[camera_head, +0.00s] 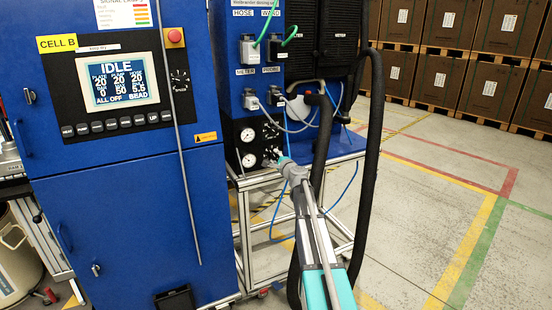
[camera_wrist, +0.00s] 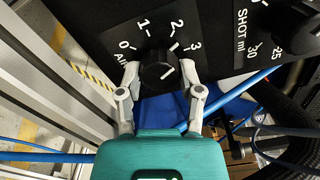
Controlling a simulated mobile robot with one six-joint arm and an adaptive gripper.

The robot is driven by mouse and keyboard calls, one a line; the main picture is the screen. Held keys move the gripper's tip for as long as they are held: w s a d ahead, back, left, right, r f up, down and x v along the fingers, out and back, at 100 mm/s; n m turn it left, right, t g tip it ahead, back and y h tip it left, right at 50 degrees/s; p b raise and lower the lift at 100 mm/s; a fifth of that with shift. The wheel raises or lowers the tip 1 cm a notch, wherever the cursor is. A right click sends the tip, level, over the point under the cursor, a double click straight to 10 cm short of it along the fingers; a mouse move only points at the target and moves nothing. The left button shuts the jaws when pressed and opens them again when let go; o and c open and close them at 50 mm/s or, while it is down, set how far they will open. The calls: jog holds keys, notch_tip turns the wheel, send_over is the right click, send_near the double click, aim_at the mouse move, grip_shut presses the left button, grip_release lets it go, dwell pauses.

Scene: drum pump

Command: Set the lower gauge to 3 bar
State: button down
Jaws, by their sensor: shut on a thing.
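The lower gauge (camera_head: 249,160) is a round white dial on the black panel of the blue machine. Its needle is too small to read. In the wrist view a black knob (camera_wrist: 156,73) sits on a panel with a scale from 0 to 3 and a partly hidden label starting "AI". A white line on the knob points up and right, roughly toward the 3 side. My gripper (camera_wrist: 162,74) has one pale finger on each side of the knob and is shut on it. In the head view my gripper (camera_head: 278,160) is at the panel, right of the lower gauge.
An upper gauge (camera_head: 247,135) sits above the lower one. A SHOT ml dial (camera_wrist: 300,25) is right of the knob. Blue tubes (camera_wrist: 235,92) and thick black hoses (camera_head: 370,150) pass close to my gripper. The blue cabinet (camera_head: 130,210) stands on the left.

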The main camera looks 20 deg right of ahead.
jog(key=m, duration=0.5)
jog(key=shift+w, duration=0.1)
dwell(0.3)
jog(key=shift+c, duration=1.3)
grip_release()
jog(key=shift+f, duration=0.1)
jog(key=shift+s, duration=0.2)
jog(key=s, duration=1.1)
jog(key=shift+s+d, duration=0.15)
jog(key=shift+s, duration=0.2)
